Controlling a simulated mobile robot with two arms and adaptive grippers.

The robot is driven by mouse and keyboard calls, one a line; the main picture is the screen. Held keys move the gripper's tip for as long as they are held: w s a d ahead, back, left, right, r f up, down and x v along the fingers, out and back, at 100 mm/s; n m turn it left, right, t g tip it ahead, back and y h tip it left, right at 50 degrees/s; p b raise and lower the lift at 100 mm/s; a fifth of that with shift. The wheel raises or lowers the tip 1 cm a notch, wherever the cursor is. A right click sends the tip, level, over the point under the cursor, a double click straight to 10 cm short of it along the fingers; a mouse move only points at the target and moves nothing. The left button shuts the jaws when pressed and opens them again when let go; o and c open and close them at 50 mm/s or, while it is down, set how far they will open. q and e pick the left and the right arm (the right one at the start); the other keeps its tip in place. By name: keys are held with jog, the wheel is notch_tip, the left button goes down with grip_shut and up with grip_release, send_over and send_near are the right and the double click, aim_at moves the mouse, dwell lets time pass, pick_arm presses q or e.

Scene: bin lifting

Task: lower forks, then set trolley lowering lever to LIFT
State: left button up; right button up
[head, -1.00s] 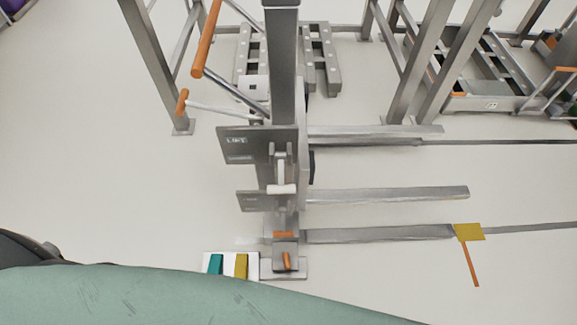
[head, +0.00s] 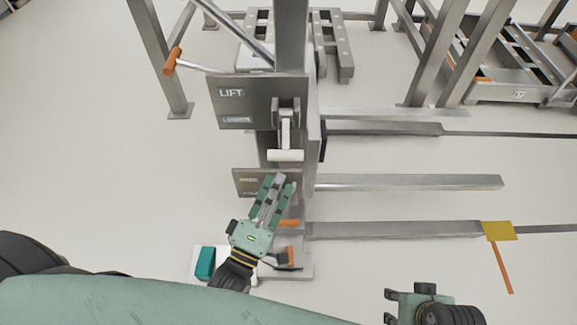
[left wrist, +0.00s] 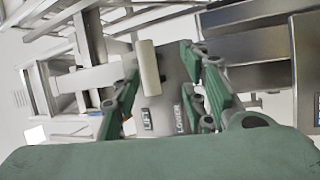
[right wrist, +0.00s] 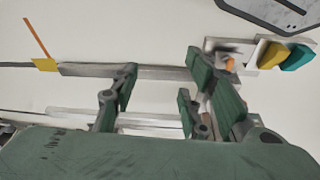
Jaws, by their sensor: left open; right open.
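The grey trolley's label plate (head: 258,100) reads LIFT above LOWER in the head view. A lever with a white crossbar handle (head: 286,155) hangs beside it, with the handle below the level of the LOWER label. The handle also shows in the left wrist view (left wrist: 148,68), between the finger directions. My left gripper (head: 272,190) is open and empty, below the handle and in front of a smaller lower plate (head: 245,182). Grey fork bars (head: 410,182) extend right from the mast; their height above the floor is unclear. My right gripper (head: 390,305) is open and empty at the bottom.
An orange-gripped crank (head: 172,62) sticks out left of the mast (head: 290,35). A teal block (head: 205,262) and an orange piece (head: 291,255) are at the trolley's foot. A yellow plate (head: 499,231) lies at a bar's end. Grey frame legs stand behind. Floor at left is clear.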

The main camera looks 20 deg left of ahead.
aim_at(288, 155)
pick_arm(q)
jog(key=shift+n+t, duration=0.3)
jog(key=shift+t, duration=0.1)
jog(key=x, duration=0.4)
jog(key=r+x, duration=0.1)
jog(key=x, duration=0.3)
jog(key=shift+s+a+r, duration=0.1)
jog(key=shift+s+r, duration=0.05)
jog(key=shift+r, duration=0.1)
pick_arm(e)
jog(key=v, duration=0.3)
jog(key=shift+w, duration=0.1)
pick_arm(q)
grip_shut()
pick_arm(e)
jog(key=shift+f, duration=0.1)
